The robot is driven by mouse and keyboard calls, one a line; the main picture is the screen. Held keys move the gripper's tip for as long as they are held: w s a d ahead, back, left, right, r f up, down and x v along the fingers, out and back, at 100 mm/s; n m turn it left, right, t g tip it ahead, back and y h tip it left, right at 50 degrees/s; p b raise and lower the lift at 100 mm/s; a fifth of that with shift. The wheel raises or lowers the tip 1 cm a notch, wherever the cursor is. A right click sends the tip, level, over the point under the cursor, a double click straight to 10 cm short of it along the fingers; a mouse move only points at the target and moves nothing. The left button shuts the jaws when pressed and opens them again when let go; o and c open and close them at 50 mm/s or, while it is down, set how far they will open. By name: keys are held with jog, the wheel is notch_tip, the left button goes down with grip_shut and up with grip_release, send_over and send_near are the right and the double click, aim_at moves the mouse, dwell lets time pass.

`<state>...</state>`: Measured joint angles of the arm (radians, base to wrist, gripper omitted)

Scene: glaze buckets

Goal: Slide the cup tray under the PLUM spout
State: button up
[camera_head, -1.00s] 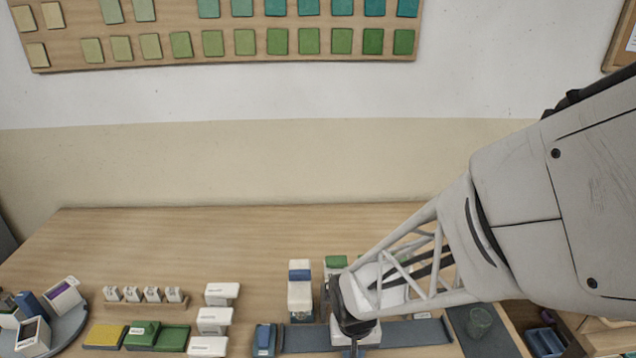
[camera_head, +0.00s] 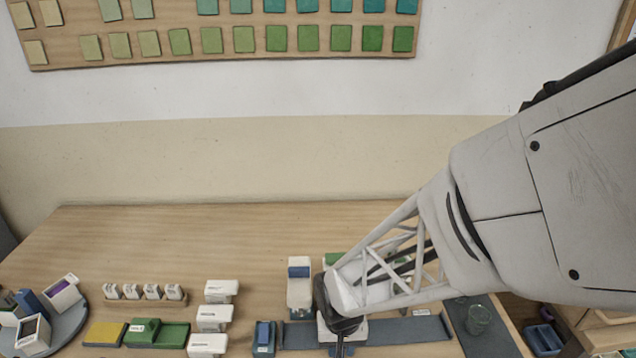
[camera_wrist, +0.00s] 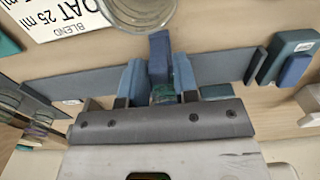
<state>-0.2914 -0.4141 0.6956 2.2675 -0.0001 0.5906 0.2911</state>
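My gripper (camera_wrist: 160,85) is low over the front of the table. In the wrist view its two blue fingers stand either side of an upright dark blue piece (camera_wrist: 159,48), which looks like a handle; whether they press on it I cannot tell. A clear cup rim (camera_wrist: 186,22) shows just beyond this piece. The tray under it is mostly hidden. A long blue-grey strip (camera_head: 405,331) runs left to right beneath the gripper. A white dispenser with a blue top (camera_head: 299,285) stands behind the strip. My arm hides others to its right. I can read no PLUM label.
A dark blue block (camera_head: 264,338) stands at the strip's left end. Several white labelled blocks (camera_head: 214,318) are further left. A round stand (camera_head: 70,333) at far left holds containers, one purple-fronted (camera_head: 62,294). A clear cup (camera_head: 478,319) sits on a dark mat at right. The table's back is clear.

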jog(key=shift+o, duration=0.9)
jog(key=shift+r, duration=3.45)
jog(key=shift+d+r, duration=0.15)
jog(key=shift+r, duration=0.1)
jog(key=s+d+r+t, duration=0.1)
jog(key=s+d+r, duration=0.3)
jog(key=r, duration=0.5)
jog(key=s+d+r+t, duration=0.1)
jog(key=s+d+r, duration=0.3)
jog(key=d+r, duration=0.3)
notch_tip(320, 180, up, 3)
jog(key=shift+s+d+f+t, duration=0.1)
jog(key=shift+s+d+t, duration=0.1)
jog(key=shift+t, duration=0.1)
